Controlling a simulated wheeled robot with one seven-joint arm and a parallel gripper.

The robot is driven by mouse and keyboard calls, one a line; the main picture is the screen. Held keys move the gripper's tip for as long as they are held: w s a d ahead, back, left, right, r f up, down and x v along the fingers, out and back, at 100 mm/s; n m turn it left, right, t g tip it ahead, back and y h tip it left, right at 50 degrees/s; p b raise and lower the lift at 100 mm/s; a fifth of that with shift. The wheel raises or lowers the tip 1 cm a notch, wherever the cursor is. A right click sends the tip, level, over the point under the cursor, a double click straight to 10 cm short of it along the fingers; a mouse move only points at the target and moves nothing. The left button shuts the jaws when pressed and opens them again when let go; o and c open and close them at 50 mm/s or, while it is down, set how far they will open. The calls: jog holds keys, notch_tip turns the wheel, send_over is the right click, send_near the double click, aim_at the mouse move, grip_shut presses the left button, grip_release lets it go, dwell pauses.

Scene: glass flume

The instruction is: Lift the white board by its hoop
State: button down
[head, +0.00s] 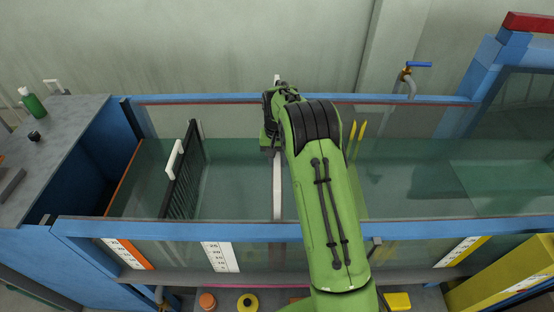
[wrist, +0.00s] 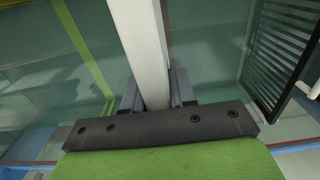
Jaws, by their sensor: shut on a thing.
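The white board (head: 277,190) shows as a narrow pale upright strip across the middle of the glass flume, partly behind my arm. My gripper (wrist: 156,90) is at its upper part, with a dark finger on each side of a white bar (wrist: 146,45) in the wrist view. The gripper is shut on this bar. I cannot tell where the hoop ends and the board begins. In the head view my green arm and wrist hide the hoop and the fingertips.
A dark slatted screen (head: 186,170) with a white handle (head: 174,160) stands in the flume to the left. The flume's blue front rim (head: 180,229) and back rim (head: 410,98) run along both sides. A blue-handled tap (head: 408,75) is behind. A green bottle (head: 32,103) stands on the left counter.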

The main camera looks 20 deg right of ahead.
jog(key=shift+w+r, duration=0.1)
jog(key=shift+r, duration=0.05)
jog(key=shift+r+p, duration=1.05)
jog(key=shift+r, duration=4.4)
jog(key=shift+a, duration=0.1)
